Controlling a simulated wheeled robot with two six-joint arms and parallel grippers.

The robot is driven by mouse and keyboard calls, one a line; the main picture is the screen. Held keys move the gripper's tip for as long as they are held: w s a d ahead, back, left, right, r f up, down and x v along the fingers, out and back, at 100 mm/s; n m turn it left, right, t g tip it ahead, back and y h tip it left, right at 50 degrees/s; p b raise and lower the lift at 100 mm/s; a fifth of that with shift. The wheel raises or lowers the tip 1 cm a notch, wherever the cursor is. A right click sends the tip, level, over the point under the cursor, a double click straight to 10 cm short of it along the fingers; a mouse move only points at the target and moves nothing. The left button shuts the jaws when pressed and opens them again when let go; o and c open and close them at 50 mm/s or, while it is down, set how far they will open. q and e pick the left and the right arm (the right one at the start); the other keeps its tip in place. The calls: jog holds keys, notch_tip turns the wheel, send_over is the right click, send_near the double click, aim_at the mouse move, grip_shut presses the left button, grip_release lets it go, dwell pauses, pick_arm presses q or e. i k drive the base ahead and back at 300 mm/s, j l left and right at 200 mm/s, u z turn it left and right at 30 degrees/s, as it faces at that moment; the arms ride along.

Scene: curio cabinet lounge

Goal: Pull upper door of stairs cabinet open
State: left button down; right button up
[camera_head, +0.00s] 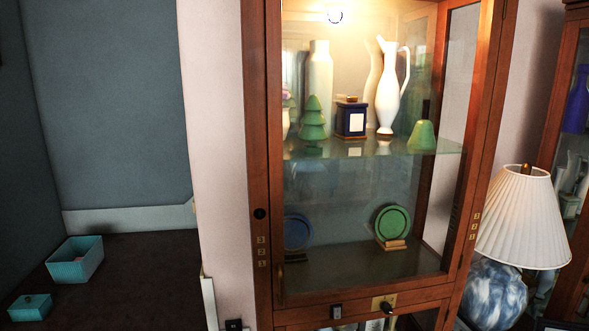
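A tall wooden cabinet (258,130) stands in the middle of the head view. Its upper glass door (340,200) looks shut. A small upright brass piece (280,284), perhaps a handle, is low on the door's left side. A dark round knob (260,213) sits on the left post. A brass plate (377,302) with a dark knob is on the rail below the door. Neither of my grippers is in view. I cannot tell from the picture whether this is the stairs cabinet.
Behind the glass stand a white pitcher (390,90), a green tree figure (313,125) and a green plate (393,222). A pleated lamp (522,218) stands close on the right. On the left, a dark surface (140,280) holds a teal box (75,262) and a small teal box (30,307).

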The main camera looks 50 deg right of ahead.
aim_at(496, 10)
jog(key=z, duration=1.95)
jog(key=l+u, duration=0.2)
jog(key=k+l, duration=0.05)
jog(key=l, duration=0.05)
